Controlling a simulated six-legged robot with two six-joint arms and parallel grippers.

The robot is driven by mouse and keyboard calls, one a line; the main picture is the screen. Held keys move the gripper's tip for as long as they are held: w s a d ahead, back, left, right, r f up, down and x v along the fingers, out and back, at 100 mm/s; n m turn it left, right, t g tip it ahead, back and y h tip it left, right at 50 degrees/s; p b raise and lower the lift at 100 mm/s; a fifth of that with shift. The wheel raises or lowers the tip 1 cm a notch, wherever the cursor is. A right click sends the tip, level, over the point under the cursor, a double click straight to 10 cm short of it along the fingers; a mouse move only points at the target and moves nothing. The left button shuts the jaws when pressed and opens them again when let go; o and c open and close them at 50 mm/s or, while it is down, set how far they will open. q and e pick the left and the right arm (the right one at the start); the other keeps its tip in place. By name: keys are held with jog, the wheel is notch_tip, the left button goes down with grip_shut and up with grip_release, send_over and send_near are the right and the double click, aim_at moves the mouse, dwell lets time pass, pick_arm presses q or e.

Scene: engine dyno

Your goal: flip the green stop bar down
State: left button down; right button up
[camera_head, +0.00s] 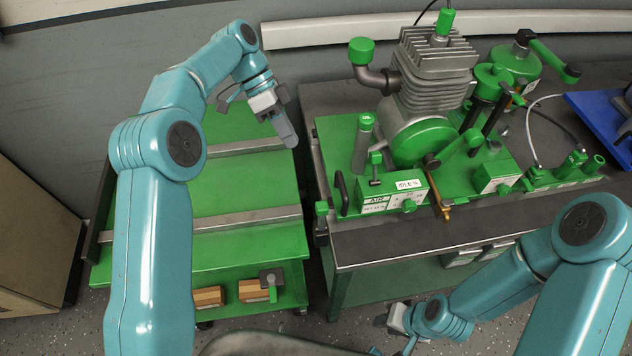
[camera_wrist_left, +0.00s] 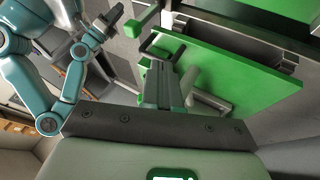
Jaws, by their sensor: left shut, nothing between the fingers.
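Several green bar-like parts show, and I cannot tell for sure which is the stop bar. One is a slanted green arm (camera_head: 462,143) beside the engine's green flywheel cover (camera_head: 422,142). My left gripper (camera_head: 287,133) is shut and empty, above the right edge of the green cart, apart from the engine. In the left wrist view, its fingers (camera_wrist_left: 158,85) point at a green surface (camera_wrist_left: 235,70). My right gripper (camera_head: 397,322) is low in front of the bench, partly hidden; its fingers are unclear.
The engine (camera_head: 436,72) stands on a green plate on the grey bench (camera_head: 420,241). The green cart (camera_head: 235,185) stands left, with a narrow gap between. A blue tray (camera_head: 590,112) lies at right.

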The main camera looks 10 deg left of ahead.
pick_arm(q)
jog(key=p, duration=0.2)
send_near(322, 218)
notch_tip(322, 218, down, 2)
jog(key=w+d, duration=0.1)
jog(key=d, duration=0.1)
jog(key=shift+w+d+f, duration=0.15)
jog(key=shift+f, duration=0.1)
dwell(0.3)
dwell(0.4)
